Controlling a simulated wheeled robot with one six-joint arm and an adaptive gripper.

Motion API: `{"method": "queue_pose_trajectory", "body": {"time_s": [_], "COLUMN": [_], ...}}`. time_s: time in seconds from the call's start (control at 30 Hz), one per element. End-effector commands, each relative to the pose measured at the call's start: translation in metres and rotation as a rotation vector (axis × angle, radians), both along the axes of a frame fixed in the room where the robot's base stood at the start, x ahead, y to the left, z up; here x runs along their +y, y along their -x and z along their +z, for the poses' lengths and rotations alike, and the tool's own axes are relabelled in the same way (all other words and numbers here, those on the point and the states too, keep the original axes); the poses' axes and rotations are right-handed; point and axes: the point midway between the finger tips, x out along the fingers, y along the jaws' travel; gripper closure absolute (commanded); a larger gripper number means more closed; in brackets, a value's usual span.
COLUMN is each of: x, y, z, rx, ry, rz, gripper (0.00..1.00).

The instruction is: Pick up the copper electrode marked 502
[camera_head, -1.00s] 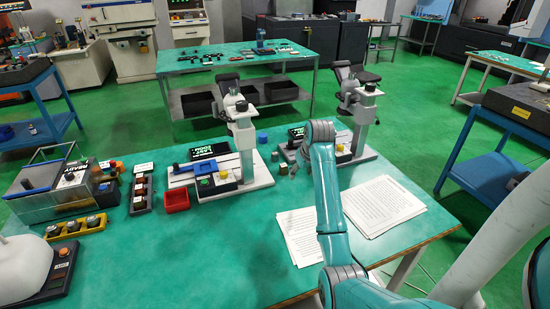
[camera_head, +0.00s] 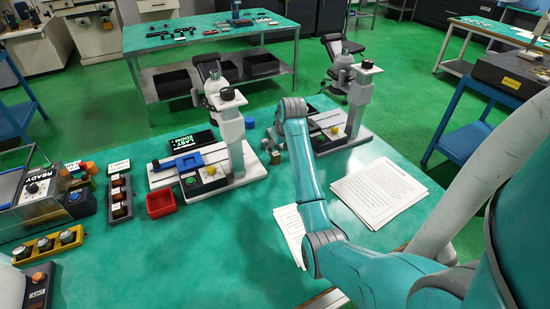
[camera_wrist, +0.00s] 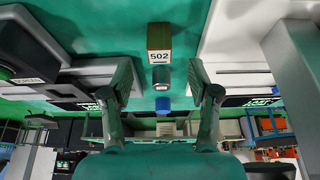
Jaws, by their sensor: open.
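In the wrist view, the copper electrode marked 502 (camera_wrist: 159,42) is a brown block with a white label reading 502, at the top middle. My gripper (camera_wrist: 160,72) is open, with one finger on each side of the picture's middle. The electrode appears centred between the fingertips and beyond them, with nothing held. In the head view, small pieces stand between the two bench instruments, including a brownish block (camera_head: 275,157) whose label is unreadable there.
A grey cylinder (camera_wrist: 160,77) and a blue cylinder (camera_wrist: 162,104) stand in line with the electrode. Instruments on white bases stand left (camera_head: 160,180) and right (camera_head: 352,143). A red bin (camera_head: 160,203) and papers (camera_head: 380,190) lie on the green table.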

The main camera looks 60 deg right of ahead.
Motion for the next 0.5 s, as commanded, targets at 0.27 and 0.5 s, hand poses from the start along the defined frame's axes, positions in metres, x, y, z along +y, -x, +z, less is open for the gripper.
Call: {"method": "queue_pose_trajectory", "body": {"time_s": [0.27,0.5], "x": [-0.004,-0.01], "y": [-0.006,-0.015], "z": [-0.019,-0.05], "rx": [0.0,0.002], "ry": [0.0,-0.001], "rz": [0.0,0.0], "gripper": [0.4,0.4]}}
